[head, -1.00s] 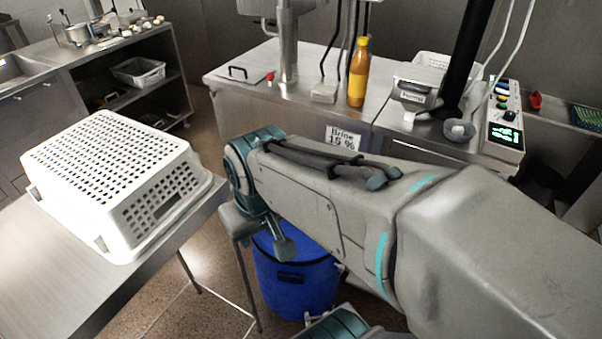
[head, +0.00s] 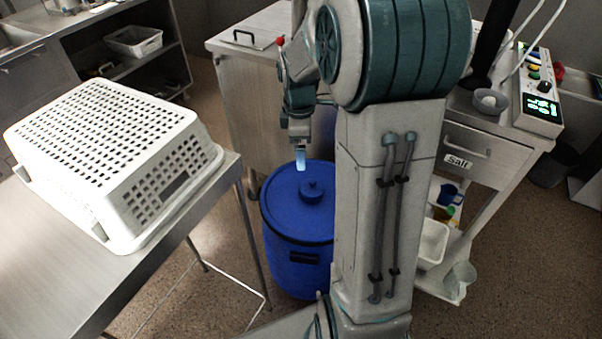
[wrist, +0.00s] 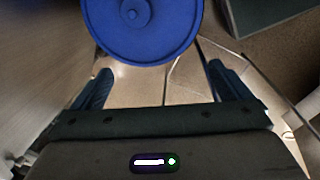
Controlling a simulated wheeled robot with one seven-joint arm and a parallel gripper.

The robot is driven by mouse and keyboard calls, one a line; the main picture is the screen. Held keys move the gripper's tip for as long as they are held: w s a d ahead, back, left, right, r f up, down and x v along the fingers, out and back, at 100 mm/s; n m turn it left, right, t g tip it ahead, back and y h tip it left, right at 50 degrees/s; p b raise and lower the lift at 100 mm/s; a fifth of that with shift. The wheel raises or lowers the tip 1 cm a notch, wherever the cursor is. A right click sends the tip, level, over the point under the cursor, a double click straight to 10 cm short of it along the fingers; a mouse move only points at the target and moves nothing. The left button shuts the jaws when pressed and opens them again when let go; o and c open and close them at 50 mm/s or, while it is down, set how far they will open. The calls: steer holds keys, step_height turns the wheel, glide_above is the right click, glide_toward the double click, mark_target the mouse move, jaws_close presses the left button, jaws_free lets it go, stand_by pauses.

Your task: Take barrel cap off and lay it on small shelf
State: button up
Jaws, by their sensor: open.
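A blue barrel (head: 296,262) stands on the floor between the steel table and the counter. Its round blue cap (head: 300,205) sits on top, with a small knob (head: 312,188) in the middle. My gripper (head: 300,165) points down just above the far left part of the cap. In the wrist view my gripper (wrist: 160,72) is open and empty. There the cap (wrist: 160,45) lies beyond the fingertips at the top, and its knob (wrist: 134,13) is ahead of the gap, not between the fingers. A low shelf (head: 425,280) under the counter holds several containers; I cannot tell if it is the small shelf.
An upturned white perforated basket (head: 110,160) sits on the steel table (head: 75,270) at left. A steel counter (head: 250,45) stands behind the barrel, with a drawer (head: 468,150) marked salt at right. Floor is clear at the lower right.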

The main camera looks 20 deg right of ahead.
mark_target(314, 180)
steer(key=w+d+f+n, duration=0.2)
steer(key=f, duration=0.5)
steer(key=w+d+f+n+b, duration=0.1)
steer(key=w+d+f+n, duration=0.1)
steer(key=f, duration=0.4)
steer(key=w+d+f+n+b, duration=0.1)
steer(key=w+d+f+n, duration=0.1)
steer(key=f, duration=0.5)
steer(key=shift+w+d+f+n+g+y, duration=0.3)
steer(key=shift+w+d+n+g, duration=0.1)
steer(key=shift+d+n, duration=0.1)
steer(key=shift+s+d+f, duration=0.1)
steer(key=shift+f, duration=2.75)
steer(key=c, duration=1.1)
